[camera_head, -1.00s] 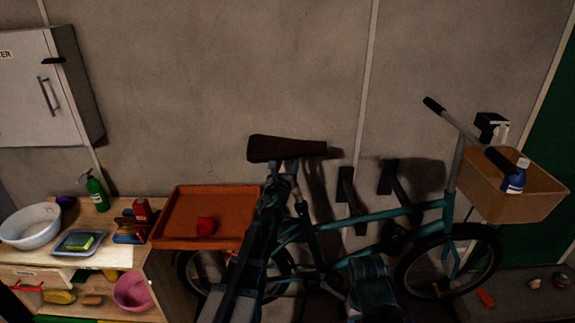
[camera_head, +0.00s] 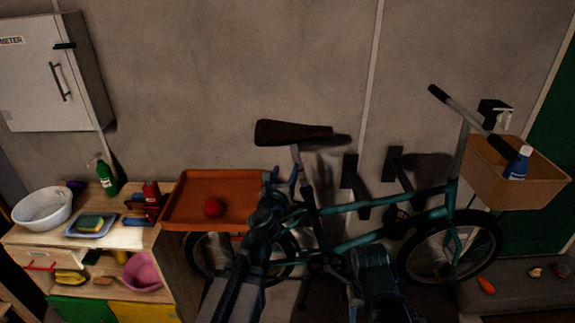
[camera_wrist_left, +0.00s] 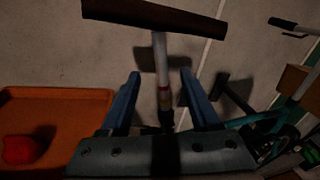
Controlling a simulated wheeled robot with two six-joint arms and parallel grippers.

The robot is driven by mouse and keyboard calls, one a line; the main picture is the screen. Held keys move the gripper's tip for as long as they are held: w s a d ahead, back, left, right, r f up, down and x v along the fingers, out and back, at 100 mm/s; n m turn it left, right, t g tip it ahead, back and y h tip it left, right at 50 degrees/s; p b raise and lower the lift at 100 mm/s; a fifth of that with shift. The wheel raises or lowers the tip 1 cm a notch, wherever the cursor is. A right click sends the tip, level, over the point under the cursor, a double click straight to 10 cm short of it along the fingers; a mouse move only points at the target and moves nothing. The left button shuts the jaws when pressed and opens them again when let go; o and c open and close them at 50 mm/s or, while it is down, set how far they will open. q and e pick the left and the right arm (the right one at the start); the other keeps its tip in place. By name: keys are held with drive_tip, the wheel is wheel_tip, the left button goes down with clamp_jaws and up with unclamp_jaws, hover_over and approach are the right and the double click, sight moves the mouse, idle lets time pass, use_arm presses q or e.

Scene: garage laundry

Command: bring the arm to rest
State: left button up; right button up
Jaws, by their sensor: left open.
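My left gripper (camera_head: 283,180) is open in front of the bicycle, below its brown saddle (camera_head: 292,132). In the left wrist view its two blue fingers (camera_wrist_left: 160,88) are spread apart. The seat post (camera_wrist_left: 161,70) shows between them in the picture, but I cannot tell the depth gap. Nothing is visibly held. My left arm reaches up from the bottom middle of the head view. Part of my right arm shows at the bottom, right of centre; its gripper cannot be made out.
The teal bicycle (camera_head: 425,200) stands along the wall with a tan basket (camera_head: 490,182) holding a blue bottle. Left of my gripper are an orange tray (camera_head: 235,188) with a red object (camera_head: 214,208) and a cluttered wooden cabinet (camera_head: 125,237).

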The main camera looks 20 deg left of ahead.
use_arm(q)
drive_tip(key=shift+s, duration=0.25)
drive_tip(key=s+d+f+n+g+y, duration=0.15)
drive_tip(key=s+f+n+g, duration=0.3)
drive_tip(key=f+n, duration=0.45)
drive_tip(key=s+d+f+n+g+y, duration=0.1)
drive_tip(key=s+d+f+n+g, duration=0.25)
drive_tip(key=f+n+g, duration=0.55)
drive_tip(key=s+d+f+n+g+h, duration=0.1)
drive_tip(key=s+d+f+n+g, duration=0.1)
drive_tip(key=s+d+n, duration=0.3)
drive_tip(key=s+d+f+n+g+h, duration=0.1)
drive_tip(key=s+d+n, duration=0.4)
drive_tip(key=s, duration=0.7)
drive_tip(key=shift+d+f+g, duration=0.35)
drive_tip(key=shift+f+g, duration=0.1)
drive_tip(key=shift+g, duration=0.4)
